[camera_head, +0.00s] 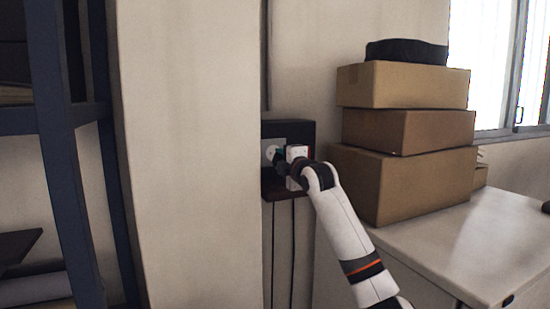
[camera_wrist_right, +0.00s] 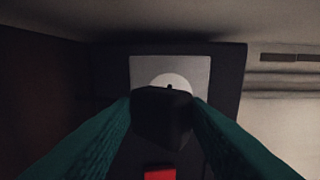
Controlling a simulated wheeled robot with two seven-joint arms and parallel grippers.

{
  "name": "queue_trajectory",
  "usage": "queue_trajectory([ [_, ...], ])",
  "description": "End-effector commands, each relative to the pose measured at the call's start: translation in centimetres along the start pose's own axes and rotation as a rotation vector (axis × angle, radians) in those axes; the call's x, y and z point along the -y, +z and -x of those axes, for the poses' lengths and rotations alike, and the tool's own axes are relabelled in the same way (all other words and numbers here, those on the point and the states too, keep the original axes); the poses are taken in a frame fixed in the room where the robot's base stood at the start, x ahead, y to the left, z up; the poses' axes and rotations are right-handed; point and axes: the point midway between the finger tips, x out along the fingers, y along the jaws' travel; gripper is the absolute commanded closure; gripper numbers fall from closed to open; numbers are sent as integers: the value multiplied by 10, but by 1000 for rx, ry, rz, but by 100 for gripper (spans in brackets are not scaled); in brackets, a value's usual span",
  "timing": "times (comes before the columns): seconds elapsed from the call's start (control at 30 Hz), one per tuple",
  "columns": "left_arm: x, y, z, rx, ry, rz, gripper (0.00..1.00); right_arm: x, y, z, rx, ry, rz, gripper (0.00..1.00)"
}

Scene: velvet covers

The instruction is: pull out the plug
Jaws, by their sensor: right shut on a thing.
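The black plug (camera_wrist_right: 162,117) is between the two green fingers of my right gripper (camera_wrist_right: 162,112), which is shut on it. Behind the plug is a pale square socket plate (camera_wrist_right: 140,68) with a round white socket face (camera_wrist_right: 172,80). A small dark hole shows on that face just above the plug. I cannot tell whether the pins are still in the socket. In the head view my right gripper (camera_head: 281,156) is at the socket plate (camera_head: 269,145), largely covered by its own wrist. My left gripper is not in view.
The dark wall box (camera_head: 288,129) holds the socket, with two cables (camera_head: 293,250) hanging below. A red part (camera_wrist_right: 160,173) shows under the plug. Stacked cardboard boxes (camera_head: 400,185) stand right on a white cabinet (camera_head: 460,240). A blue shelf frame (camera_head: 60,150) is left.

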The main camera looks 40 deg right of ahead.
Motion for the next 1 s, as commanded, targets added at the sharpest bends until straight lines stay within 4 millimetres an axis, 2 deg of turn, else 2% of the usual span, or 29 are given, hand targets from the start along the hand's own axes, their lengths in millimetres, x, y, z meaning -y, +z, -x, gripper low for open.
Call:
queue_trajectory([
  [0.7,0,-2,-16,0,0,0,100,3,-1,30,-1,-9,0,96],
  [1.0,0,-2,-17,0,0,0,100,6,-1,34,-1,-14,-1,96],
])
